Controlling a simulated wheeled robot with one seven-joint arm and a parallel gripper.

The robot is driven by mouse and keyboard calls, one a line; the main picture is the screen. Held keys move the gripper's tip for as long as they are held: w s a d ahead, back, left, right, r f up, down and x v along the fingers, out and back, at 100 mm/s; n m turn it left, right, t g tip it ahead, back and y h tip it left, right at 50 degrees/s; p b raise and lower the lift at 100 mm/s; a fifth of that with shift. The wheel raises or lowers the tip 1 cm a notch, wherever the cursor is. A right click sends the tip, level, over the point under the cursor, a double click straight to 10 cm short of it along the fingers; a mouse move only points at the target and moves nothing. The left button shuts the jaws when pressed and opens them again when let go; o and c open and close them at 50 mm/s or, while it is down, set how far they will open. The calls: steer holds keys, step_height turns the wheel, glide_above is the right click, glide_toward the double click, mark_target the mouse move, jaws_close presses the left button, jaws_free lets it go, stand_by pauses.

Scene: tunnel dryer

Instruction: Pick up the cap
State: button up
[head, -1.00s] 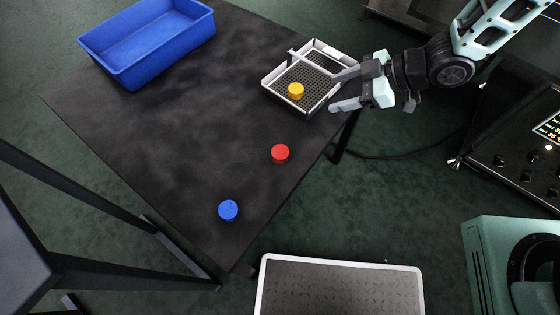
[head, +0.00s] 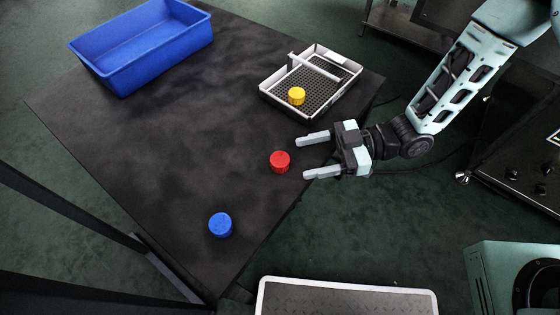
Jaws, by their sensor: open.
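Three caps are in the head view. A red cap (head: 280,161) stands on the dark table near its right edge. A blue cap (head: 220,225) stands nearer the table's front corner. A yellow cap (head: 297,96) sits in the white-rimmed mesh tray (head: 271,92). My gripper (head: 308,157) is open and empty, its two fingers pointing left toward the red cap. The fingertips are just right of the red cap, and it does not appear to be between them. The height of the fingers above the table is hard to tell.
A blue bin (head: 140,62) stands at the table's far left. The tray has a raised white bar (head: 315,67) across it. The middle of the dark table (head: 160,150) is clear. A white-rimmed plate (head: 345,290) lies in front of the table.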

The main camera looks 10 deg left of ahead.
mark_target(270, 162)
steer(key=x, duration=0.3)
steer(key=b+x, duration=0.1)
steer(key=x, duration=0.4)
steer(key=shift+w+a+r, duration=0.1)
steer(key=shift+a+r, duration=0.15)
steer(key=shift+a, duration=0.25)
steer(key=shift+c, duration=0.3)
steer(key=c, duration=1)
